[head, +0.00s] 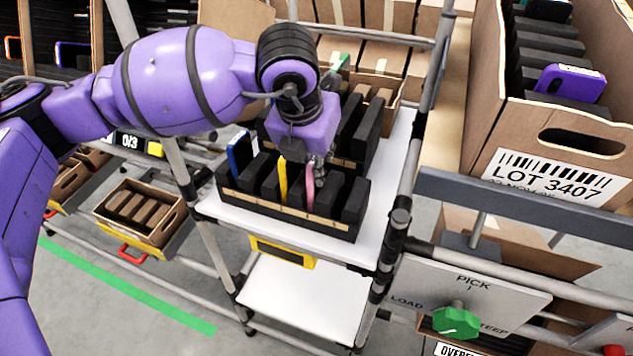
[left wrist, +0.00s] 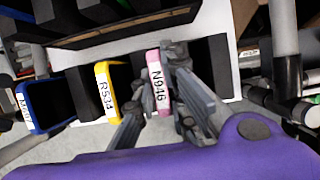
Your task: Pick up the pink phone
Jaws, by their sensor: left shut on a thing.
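The pink phone (head: 309,187) stands upright in a slot of the black-divided carton (head: 290,218) on the white shelf. In the left wrist view the pink phone (left wrist: 158,82) shows a label reading N946. My left gripper (head: 318,165) reaches down over the carton from above. In the left wrist view my left gripper (left wrist: 160,115) has one finger on each side of the pink phone and is shut on it. The phone's lower part is hidden by the carton. My right gripper is not in view.
A yellow phone (head: 283,182) and a blue phone (head: 241,155) stand to the left in the same carton. Metal posts frame the shelf. A large carton with a purple phone (head: 570,83) is at the right, above a green knob (head: 456,320).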

